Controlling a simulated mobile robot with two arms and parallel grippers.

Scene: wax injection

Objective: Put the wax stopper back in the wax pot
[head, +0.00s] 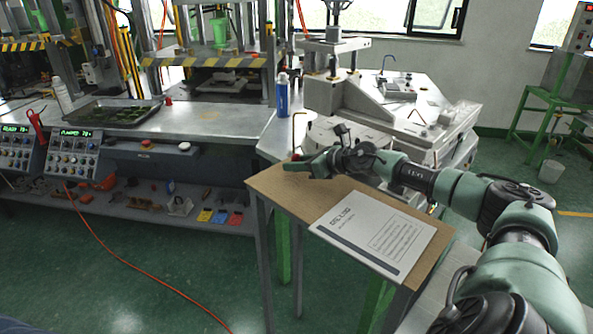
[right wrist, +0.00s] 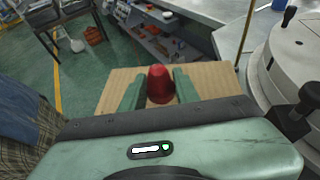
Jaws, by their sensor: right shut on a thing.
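My right gripper (head: 297,164) reaches in from the right, above the corner of the brown board. In the right wrist view, its two green fingers close on a red, dome-shaped stopper (right wrist: 160,84). Only a small bit of red (head: 295,157) shows behind the fingers in the head view. The round grey vessel that looks like the wax pot (head: 322,134) stands just behind the gripper, partly hidden by my arm. Its flat top with a dark knob also shows at the right of the right wrist view (right wrist: 299,62). The stopper is apart from it. My left gripper is out of view.
The brown board (head: 277,185) carries a white printed sheet (head: 372,234). A thin bent copper-coloured rod (head: 293,132) stands beside the pot. A blue bottle (head: 283,95) stands on the metal bench behind. A grey press machine (head: 350,95) stands behind the pot.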

